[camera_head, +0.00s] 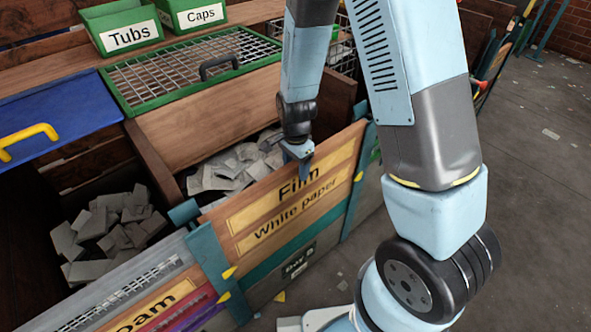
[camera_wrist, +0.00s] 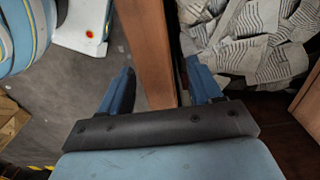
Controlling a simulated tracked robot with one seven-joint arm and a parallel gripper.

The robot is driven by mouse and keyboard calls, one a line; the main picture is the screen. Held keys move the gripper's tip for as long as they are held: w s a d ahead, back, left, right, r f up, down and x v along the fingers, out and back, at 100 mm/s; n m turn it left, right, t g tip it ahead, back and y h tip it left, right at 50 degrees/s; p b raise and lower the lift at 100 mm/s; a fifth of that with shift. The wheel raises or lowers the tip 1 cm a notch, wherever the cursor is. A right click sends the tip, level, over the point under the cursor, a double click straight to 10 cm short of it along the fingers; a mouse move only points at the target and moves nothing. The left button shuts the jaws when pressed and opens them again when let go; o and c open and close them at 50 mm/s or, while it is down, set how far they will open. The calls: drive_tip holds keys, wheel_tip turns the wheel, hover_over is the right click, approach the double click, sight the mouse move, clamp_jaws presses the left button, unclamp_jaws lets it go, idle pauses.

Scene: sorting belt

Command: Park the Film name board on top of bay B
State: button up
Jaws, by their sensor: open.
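The Film name board (camera_head: 328,170) is wooden with a yellow label. It stands upright at the front of a bay, directly above a White paper label (camera_head: 295,215); I cannot tell whether both labels share one panel. A small dark plate lower down (camera_head: 298,262) seems to read Bay B. My gripper (camera_head: 300,160) points down at the board's top edge. In the wrist view, my open gripper (camera_wrist: 160,68) has one finger on each side of the wooden board (camera_wrist: 147,40), with a gap showing at the left finger. The right finger is on the paper side.
Paper scraps (camera_head: 240,165) fill the bay behind the board. Teal posts (camera_head: 208,275) flank the board. A neighbouring bay holds grey pieces (camera_head: 110,228). A mesh lid (camera_head: 190,68), Tubs bin (camera_head: 125,27) and Caps bin (camera_head: 195,14) are behind.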

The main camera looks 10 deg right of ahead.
wheel_tip(320, 180, up, 12)
idle(0.6)
drive_tip(key=s+d+r+n+t, duration=0.1)
drive_tip(key=s+d+r+n, duration=0.15)
drive_tip(key=r, duration=0.35)
drive_tip(key=s+d+r+n+t+y, duration=0.1)
drive_tip(key=d+r, duration=0.3)
drive_tip(key=r, duration=0.1)
drive_tip(key=s+d+r+n+t, duration=0.1)
drive_tip(key=s+d+r+n, duration=0.15)
drive_tip(key=r, duration=0.35)
drive_tip(key=s+d+r+n+t, duration=0.1)
drive_tip(key=s+d+r+n, duration=0.1)
drive_tip(key=s+d+r, duration=0.1)
drive_tip(key=s+d+r+n+t+h, duration=0.1)
drive_tip(key=s+d+r+n, duration=0.2)
drive_tip(key=s, duration=0.5)
drive_tip(key=shift+d+r+t, duration=0.3)
drive_tip(key=shift+d+r, duration=0.15)
drive_tip(key=shift+r, duration=0.5)
